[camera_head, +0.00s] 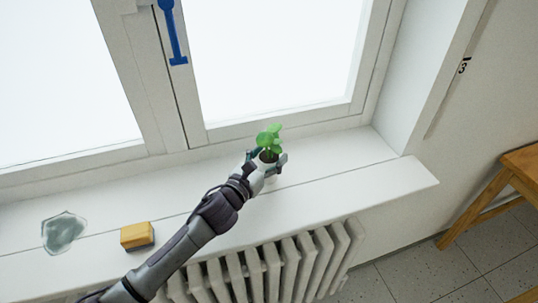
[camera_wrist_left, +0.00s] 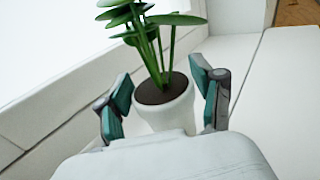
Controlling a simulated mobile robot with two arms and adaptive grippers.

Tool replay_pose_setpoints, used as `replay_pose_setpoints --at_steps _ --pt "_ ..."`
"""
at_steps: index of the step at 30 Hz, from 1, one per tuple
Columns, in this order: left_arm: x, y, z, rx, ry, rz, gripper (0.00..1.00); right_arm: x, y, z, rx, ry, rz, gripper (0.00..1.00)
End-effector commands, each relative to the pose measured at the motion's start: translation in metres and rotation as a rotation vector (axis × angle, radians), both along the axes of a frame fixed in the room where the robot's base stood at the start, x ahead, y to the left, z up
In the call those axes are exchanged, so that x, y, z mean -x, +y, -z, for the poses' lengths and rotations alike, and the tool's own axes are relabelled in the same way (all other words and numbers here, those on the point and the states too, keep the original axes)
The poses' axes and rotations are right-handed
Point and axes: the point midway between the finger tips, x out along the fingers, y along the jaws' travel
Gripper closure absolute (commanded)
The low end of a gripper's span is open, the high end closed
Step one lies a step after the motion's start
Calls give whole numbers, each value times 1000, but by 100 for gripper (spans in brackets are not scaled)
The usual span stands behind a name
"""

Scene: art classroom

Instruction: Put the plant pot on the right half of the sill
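The plant pot (camera_wrist_left: 168,110) is a small white pot with dark soil and a green leafy plant (camera_head: 269,143). It stands upright on the right half of the white sill (camera_head: 335,175), near the window frame. My left gripper (camera_head: 267,164) reaches it from the front left. In the left wrist view its teal-padded fingers (camera_wrist_left: 160,98) are spread, one on each side of the pot. A gap shows between the left finger and the pot; the right finger is close to the rim, and contact cannot be told. The pot's base is partly hidden by the gripper. My right gripper is out of view.
A yellow sponge (camera_head: 137,235) with a dark underside and a clear glass-like item (camera_head: 63,232) lie on the left of the sill. A white radiator (camera_head: 275,265) is below the sill. A wooden stool (camera_head: 505,185) stands at right. The sill's right end is clear.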

Motion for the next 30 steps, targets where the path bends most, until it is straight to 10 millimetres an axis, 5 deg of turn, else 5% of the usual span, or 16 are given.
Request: replay_pose_setpoints --at_steps 14,30 --pt "1 1 -4 -1 1 0 15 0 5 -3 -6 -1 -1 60" --pt "87 56 -1 -1 1 -1 15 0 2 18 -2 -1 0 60"
